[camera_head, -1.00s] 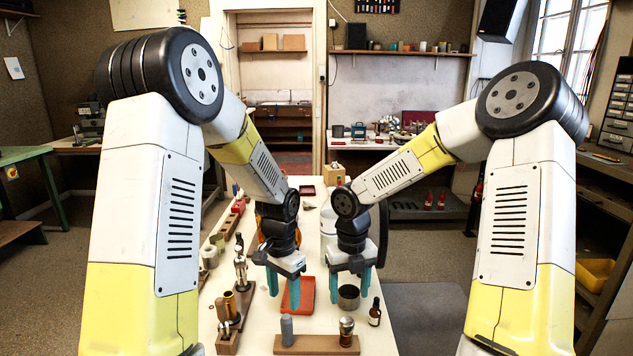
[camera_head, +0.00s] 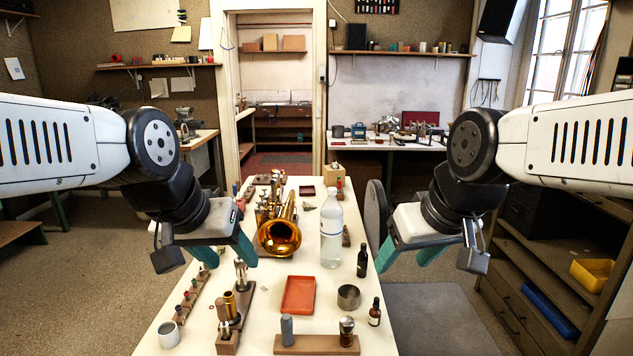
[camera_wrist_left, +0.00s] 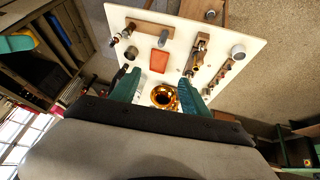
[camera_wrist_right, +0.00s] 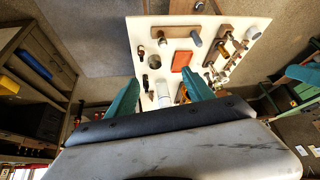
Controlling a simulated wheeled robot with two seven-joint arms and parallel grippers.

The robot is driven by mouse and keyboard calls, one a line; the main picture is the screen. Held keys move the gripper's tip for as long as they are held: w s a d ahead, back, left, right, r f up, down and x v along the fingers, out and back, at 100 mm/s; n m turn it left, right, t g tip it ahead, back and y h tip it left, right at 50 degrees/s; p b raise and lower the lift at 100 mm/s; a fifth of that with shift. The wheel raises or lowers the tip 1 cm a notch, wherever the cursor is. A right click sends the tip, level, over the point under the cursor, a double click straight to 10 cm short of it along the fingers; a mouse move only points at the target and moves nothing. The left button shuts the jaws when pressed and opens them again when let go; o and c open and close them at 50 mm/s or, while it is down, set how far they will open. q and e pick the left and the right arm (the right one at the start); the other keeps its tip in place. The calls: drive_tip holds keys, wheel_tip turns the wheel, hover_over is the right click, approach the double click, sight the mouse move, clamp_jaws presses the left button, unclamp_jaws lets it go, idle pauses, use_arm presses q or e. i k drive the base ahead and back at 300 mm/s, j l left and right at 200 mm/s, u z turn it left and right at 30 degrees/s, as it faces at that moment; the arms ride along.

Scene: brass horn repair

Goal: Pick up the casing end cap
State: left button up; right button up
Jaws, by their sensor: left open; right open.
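I cannot tell for sure which small part is the casing end cap. A wooden block (camera_head: 318,346) at the front of the table bears a grey upright cylinder (camera_head: 287,328) and a dark metal-topped piece (camera_head: 346,330). A wooden stand (camera_head: 243,303) to the left holds a brass cylinder (camera_head: 229,304) and other small parts. My left gripper (camera_head: 227,253) is open and empty, raised near the table's left side beside the brass horn (camera_head: 279,236). My right gripper (camera_head: 408,256) is open and empty, beyond the table's right edge. Both wrist views show spread teal fingers with nothing between.
An empty-looking red tray (camera_head: 299,295) lies mid-table beside a grey metal cup (camera_head: 349,296). A clear bottle (camera_head: 331,235) and dark bottles (camera_head: 362,260), (camera_head: 374,312) stand along the right. A white mug (camera_head: 169,335) stands at front left. Shelves with bins (camera_head: 593,272) are far right.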

sight(347, 323)
drive_tip(key=j+z, duration=0.35)
drive_tip(key=j, duration=0.35)
drive_tip(key=k+j+z, duration=0.1)
drive_tip(key=j+z, duration=0.25)
drive_tip(key=j, duration=0.35)
